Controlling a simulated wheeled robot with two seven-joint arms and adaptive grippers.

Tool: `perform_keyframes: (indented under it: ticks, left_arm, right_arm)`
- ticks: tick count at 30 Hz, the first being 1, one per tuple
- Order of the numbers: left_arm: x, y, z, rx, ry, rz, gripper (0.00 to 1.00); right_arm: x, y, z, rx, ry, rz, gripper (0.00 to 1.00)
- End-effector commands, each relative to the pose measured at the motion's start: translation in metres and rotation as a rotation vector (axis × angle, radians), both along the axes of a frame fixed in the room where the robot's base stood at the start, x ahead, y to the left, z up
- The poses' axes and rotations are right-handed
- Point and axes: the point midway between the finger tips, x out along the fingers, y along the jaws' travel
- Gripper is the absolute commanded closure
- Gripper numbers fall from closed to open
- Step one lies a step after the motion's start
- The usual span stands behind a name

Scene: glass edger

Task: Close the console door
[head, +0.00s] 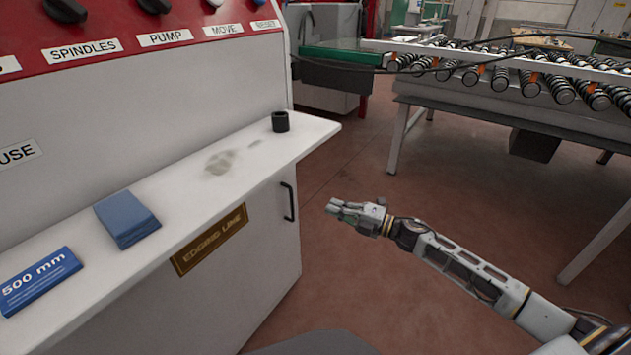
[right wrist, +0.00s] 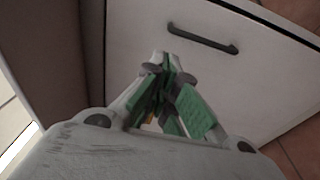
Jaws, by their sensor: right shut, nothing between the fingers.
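The white console door (head: 272,240) is below the shelf, at the right end of the console. It carries a dark bar handle (head: 288,201) near its right edge. In the right wrist view the door (right wrist: 250,80) is a pale panel with the handle (right wrist: 203,38) across its upper part. I cannot tell how far the door stands open. My right gripper (head: 333,207) is shut and empty, right of the handle in the head view. In the right wrist view its green-padded fingers (right wrist: 168,62) are together in front of the panel, below the handle. My left gripper is out of view.
The console shelf (head: 180,200) juts out above the door and holds a blue block (head: 127,219), a blue "500 mm" box (head: 38,281) and a small black cylinder (head: 280,121). A roller conveyor (head: 500,112) stands behind at right. Open red floor (head: 350,160) lies between.

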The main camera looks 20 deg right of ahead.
Motion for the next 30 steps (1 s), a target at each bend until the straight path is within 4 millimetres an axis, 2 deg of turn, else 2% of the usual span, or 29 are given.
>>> perform_keyframes:
  ticks: [3,13,30]
  left_arm:
    - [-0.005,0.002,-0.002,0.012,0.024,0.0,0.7]
    - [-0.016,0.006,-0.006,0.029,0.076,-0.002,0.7]
    - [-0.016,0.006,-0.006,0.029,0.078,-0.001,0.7]
  right_arm:
    - [0.007,-0.002,0.005,-0.002,0.001,-0.05,1.0]
    - [0.025,-0.025,-0.002,-0.022,0.025,-0.179,1.0]
    - [0.027,-0.025,-0.003,-0.024,0.025,-0.186,1.0]
